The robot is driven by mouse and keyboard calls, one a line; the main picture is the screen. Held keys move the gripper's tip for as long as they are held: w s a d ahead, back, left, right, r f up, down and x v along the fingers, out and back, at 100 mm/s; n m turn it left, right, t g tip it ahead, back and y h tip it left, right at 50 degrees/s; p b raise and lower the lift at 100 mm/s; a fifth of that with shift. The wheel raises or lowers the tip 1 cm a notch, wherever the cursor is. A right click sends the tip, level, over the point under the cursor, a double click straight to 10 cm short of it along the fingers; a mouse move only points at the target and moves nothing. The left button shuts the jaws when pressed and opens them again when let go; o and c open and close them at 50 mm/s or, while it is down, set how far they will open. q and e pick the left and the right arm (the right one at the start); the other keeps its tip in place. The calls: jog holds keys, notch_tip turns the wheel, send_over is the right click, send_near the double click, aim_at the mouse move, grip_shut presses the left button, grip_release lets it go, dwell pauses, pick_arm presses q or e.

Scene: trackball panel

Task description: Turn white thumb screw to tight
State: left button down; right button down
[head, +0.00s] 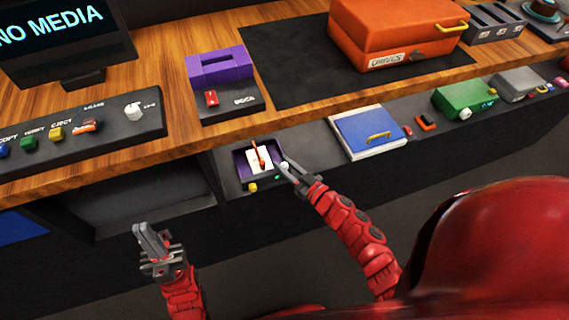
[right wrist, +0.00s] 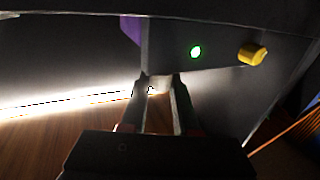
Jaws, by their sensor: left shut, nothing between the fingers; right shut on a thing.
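The white thumb screw (head: 284,164) sits at the right side of the small dark panel with the purple recess (head: 240,168). In the right wrist view its pale body (right wrist: 158,84) shows between the fingertips, partly hidden by them. My right gripper (head: 287,170) is shut on it, and its fingers (right wrist: 160,92) also show in the right wrist view. Whether the screw is tight cannot be told. My left gripper (head: 146,238) is shut and empty, low in front of the counter at the left.
The panel has an orange lever (head: 256,152), a yellow knob (head: 252,187) and a green light (head: 277,178). A purple block (head: 218,66) and an orange case (head: 390,35) stand on the wooden counter above.

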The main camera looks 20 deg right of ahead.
jog(key=c, duration=0.7)
grip_release()
jog(key=shift+o, duration=0.2)
jog(key=v, duration=1.7)
jog(key=shift+d+p, duration=0.15)
jog(key=shift+p, duration=0.3)
jog(key=shift+s, duration=0.15)
